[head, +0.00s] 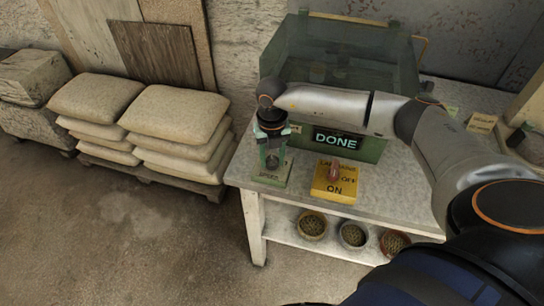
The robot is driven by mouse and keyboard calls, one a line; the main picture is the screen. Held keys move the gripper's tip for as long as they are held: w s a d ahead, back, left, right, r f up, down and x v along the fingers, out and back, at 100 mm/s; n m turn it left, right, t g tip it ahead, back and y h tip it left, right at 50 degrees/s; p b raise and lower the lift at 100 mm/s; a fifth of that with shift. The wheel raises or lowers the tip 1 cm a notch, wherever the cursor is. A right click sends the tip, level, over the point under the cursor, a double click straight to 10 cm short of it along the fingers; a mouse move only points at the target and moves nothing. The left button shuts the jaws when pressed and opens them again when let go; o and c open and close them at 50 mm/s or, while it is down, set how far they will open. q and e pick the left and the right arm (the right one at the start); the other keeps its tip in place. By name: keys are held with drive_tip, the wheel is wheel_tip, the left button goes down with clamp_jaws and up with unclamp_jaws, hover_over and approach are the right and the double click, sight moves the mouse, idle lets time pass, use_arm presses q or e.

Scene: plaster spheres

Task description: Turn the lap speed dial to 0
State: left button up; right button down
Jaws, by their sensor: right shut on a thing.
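My right gripper (272,157) points down at the left end of the workbench. It is shut on the lap speed dial (271,163), a small dark knob mostly hidden between the fingers. The dial stands on a pale green plate (268,181) with lettering on its front edge that seems to read SPEED. The dial's pointer and the numbers cannot be made out. My left gripper is not in view.
A yellow box (320,187) marked OFF and ON, with a red lever (335,170), stands right of the dial plate. Behind is a green bin (372,148) marked DONE. Several bowls (353,236) sit on the lower shelf. Stacked sacks (175,115) lie left of the bench (290,198).

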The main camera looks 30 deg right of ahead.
sight(272, 160)
drive_tip(key=shift+n, duration=0.3)
drive_tip(key=n+b, duration=0.2)
drive_tip(key=n, duration=0.2)
drive_tip(key=shift+f+b, duration=0.1)
drive_tip(key=shift+b, duration=0.2)
drive_tip(key=shift+w+n+b, duration=0.1)
drive_tip(key=shift+n+b, duration=0.65)
drive_tip(key=shift+n, duration=0.85)
drive_tip(key=shift+c, duration=1.9)
unclamp_jaws()
wheel_tip(272, 160, up, 13)
drive_tip(key=b, duration=0.1)
